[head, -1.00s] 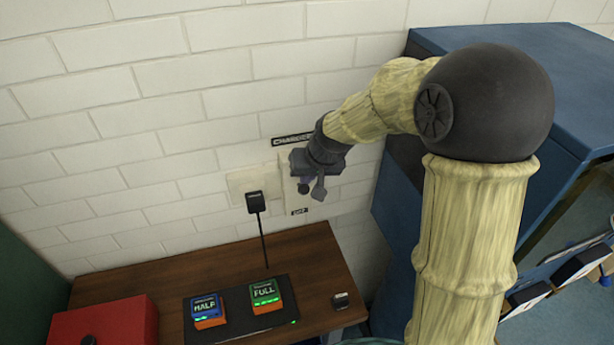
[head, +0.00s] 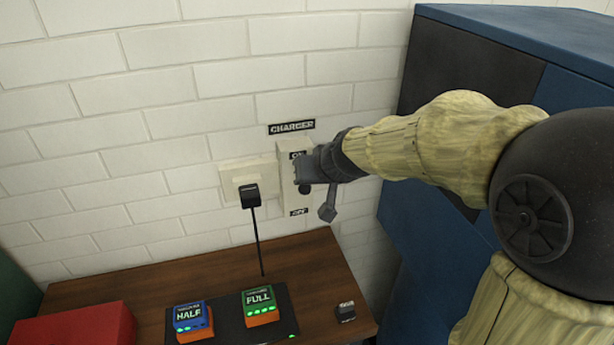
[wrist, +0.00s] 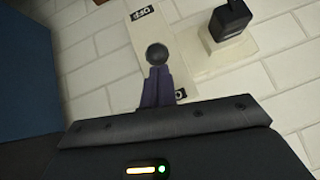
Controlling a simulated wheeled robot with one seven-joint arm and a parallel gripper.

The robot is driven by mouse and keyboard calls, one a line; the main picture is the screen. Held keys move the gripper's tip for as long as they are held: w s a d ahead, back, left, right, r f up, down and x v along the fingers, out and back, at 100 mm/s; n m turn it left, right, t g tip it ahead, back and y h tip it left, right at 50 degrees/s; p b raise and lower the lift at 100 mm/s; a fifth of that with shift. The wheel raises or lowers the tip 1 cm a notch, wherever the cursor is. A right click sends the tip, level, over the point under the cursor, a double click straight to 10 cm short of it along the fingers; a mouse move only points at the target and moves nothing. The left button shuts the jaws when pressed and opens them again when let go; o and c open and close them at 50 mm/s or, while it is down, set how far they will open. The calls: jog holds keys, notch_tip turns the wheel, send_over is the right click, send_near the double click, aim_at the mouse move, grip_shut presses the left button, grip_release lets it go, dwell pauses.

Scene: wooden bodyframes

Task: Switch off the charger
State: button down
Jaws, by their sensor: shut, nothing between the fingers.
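The charger switch is a cream wall plate (head: 284,150) under a CHARGER sign (head: 292,127), with an ON label (head: 297,155) near the top and an OFF label (head: 298,212) at the bottom. Its round dark knob (wrist: 156,54) shows clearly in the wrist view; in the head view the knob (head: 304,189) sits just under my gripper. My gripper (head: 300,172) is shut and empty in front of the plate. In the wrist view its fingertips (wrist: 158,72) are right beside the knob, on the ON-label side. I cannot tell whether they touch it.
A black plug (head: 250,194) sits in the socket left of the switch, its cable running down. The wooden table (head: 110,287) below carries HALF (head: 189,315) and FULL (head: 259,300) battery units with green lights, and a red box (head: 72,327). A blue cabinet (head: 425,215) stands close right.

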jog(key=shift+s+d+f+b, duration=0.15)
jog(key=shift+f+b, duration=0.4)
jog(key=shift+b, duration=0.75)
jog(key=shift+s+d+f+b, duration=0.15)
jog(key=shift+f+b, duration=0.35)
jog(key=shift+b, duration=0.8)
notch_tip(320, 180, down, 6)
jog(key=s+b, duration=0.1)
jog(key=b, duration=0.8)
jog(key=shift+f, duration=0.1)
